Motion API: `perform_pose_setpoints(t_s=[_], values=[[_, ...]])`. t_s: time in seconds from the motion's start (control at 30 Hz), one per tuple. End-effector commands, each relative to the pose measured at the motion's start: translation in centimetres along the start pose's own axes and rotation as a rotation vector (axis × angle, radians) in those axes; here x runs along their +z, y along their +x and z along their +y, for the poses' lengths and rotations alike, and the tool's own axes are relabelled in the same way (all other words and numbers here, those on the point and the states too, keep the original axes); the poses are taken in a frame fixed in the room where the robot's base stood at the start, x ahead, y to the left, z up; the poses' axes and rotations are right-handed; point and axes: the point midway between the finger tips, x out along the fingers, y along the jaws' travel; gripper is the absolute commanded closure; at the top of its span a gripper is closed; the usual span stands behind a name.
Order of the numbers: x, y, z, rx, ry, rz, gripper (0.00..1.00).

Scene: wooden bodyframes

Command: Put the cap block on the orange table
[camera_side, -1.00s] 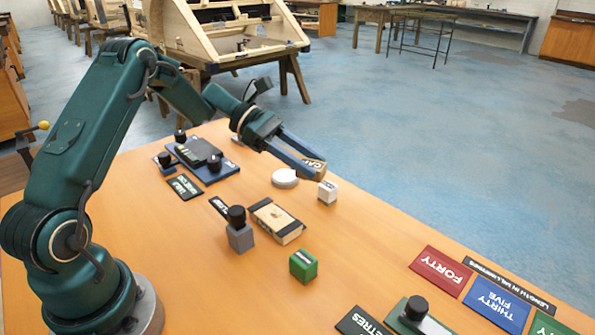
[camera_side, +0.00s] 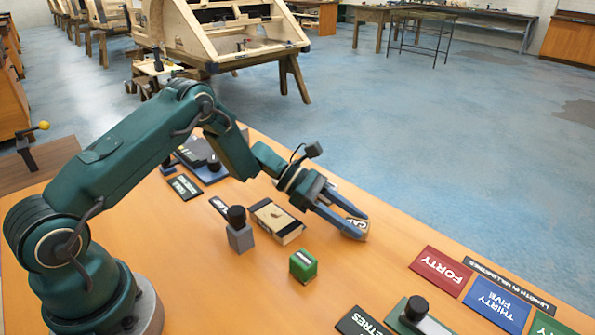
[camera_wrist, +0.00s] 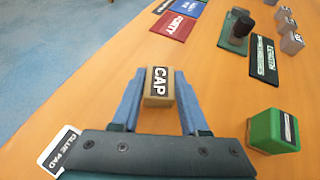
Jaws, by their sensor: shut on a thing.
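The cap block (camera_side: 357,227) is a small tan wooden block with a black "CAP" label. My gripper (camera_side: 347,222) is shut on it and holds it between its fingertips. In the wrist view the cap block (camera_wrist: 158,92) sits between the two blue fingers of my gripper (camera_wrist: 157,84), with its label facing the camera. The orange table (camera_side: 180,262) lies below, and the block is over its far right part. I cannot tell whether the block's underside touches the table.
A red "FORTY" plate (camera_side: 440,271) lies to the right. A white glue pad (camera_wrist: 58,150) shows beside my gripper. Table between block and plate is clear.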

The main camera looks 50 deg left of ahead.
Motion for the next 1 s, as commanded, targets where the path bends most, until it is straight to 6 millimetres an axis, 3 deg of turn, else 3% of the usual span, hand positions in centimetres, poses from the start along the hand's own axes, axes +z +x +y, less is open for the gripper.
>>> perform_pose_setpoints(t_s=[0.37, 0.4, 0.43, 0.47, 0.83, 1.0], values=[[-0.3, 0.1, 0.0, 0.000, 0.000, 0.000, 1.00], [-0.3, 0.1, 0.0, 0.001, 0.001, 0.000, 0.41], [-0.3, 0.1, 0.0, 0.001, 0.001, 0.000, 0.30], [-0.3, 0.1, 0.0, 0.001, 0.001, 0.000, 0.26], [0.0, 0.0, 0.0, 0.001, 0.001, 0.000, 0.26], [0.0, -2.5, 0.2, 0.007, -0.001, -0.001, 0.26]])
